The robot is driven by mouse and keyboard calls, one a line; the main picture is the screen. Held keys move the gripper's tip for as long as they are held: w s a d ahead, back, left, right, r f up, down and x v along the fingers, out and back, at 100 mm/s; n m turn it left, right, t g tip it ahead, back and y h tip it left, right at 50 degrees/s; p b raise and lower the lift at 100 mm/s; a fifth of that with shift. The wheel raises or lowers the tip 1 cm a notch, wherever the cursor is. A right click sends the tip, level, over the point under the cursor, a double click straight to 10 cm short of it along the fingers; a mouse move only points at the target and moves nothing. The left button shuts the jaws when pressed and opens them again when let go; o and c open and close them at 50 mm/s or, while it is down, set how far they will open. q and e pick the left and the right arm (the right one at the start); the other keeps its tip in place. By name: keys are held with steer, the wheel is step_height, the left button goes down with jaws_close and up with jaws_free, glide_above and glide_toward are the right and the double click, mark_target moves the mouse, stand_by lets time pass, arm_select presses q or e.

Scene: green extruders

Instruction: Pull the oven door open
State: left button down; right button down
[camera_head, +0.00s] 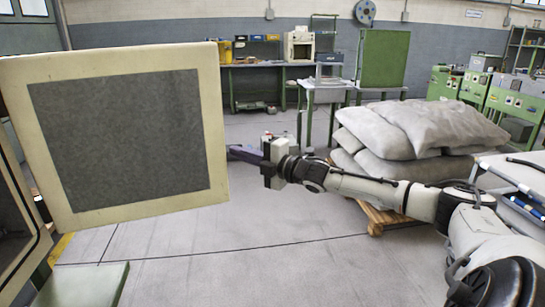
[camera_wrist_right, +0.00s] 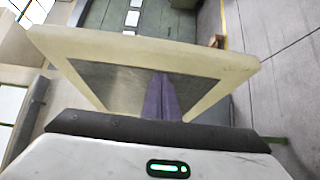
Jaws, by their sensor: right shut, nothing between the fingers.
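The oven door (camera_head: 213,125) is a cream panel with a grey inset, at the left of the head view. It stands swung well open, with the dark oven opening (camera_head: 12,215) showing at the far left edge. My right gripper (camera_head: 236,152) is shut and empty at the door's free right edge. The door seems to hide its fingertips in the head view. In the right wrist view the purple fingers (camera_wrist_right: 162,98) overlap the door (camera_wrist_right: 140,48); I cannot tell whether they touch it. My left gripper is out of view.
Grey sacks (camera_head: 415,135) lie on a wooden pallet (camera_head: 378,214) to the right, behind my right arm. A workbench (camera_head: 265,66) and a green panel (camera_head: 384,58) stand at the back. The floor (camera_head: 270,225) below my right gripper is clear.

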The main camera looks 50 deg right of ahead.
steer(key=s+d, duration=0.5)
steer(key=shift+d+p, duration=0.15)
steer(key=shift+p, duration=0.15)
steer(key=shift+f, duration=0.1)
steer(key=s+a+f+m+g, duration=0.25)
steer(key=a+f, duration=0.25)
steer(key=f, duration=0.4)
steer(key=s+a+f+m+g, duration=0.15)
steer(key=s+a+f, duration=0.35)
steer(key=f, duration=0.5)
steer(key=s+a+f+m+g, duration=0.1)
steer(key=s+a+f+m, duration=0.2)
steer(key=a+f, duration=0.45)
steer(key=s+a+f+m+g, duration=0.2)
steer(key=s+a+f+m, duration=0.3)
steer(key=s+a, duration=0.3)
steer(key=s+a+f+m+g, duration=0.2)
steer(key=s+a+f+m, duration=0.3)
steer(key=a, duration=1.2)
steer(key=s+f, duration=0.1)
steer(key=s, duration=0.3)
steer(key=shift+f+y, duration=0.3)
steer(key=shift+y, duration=0.1)
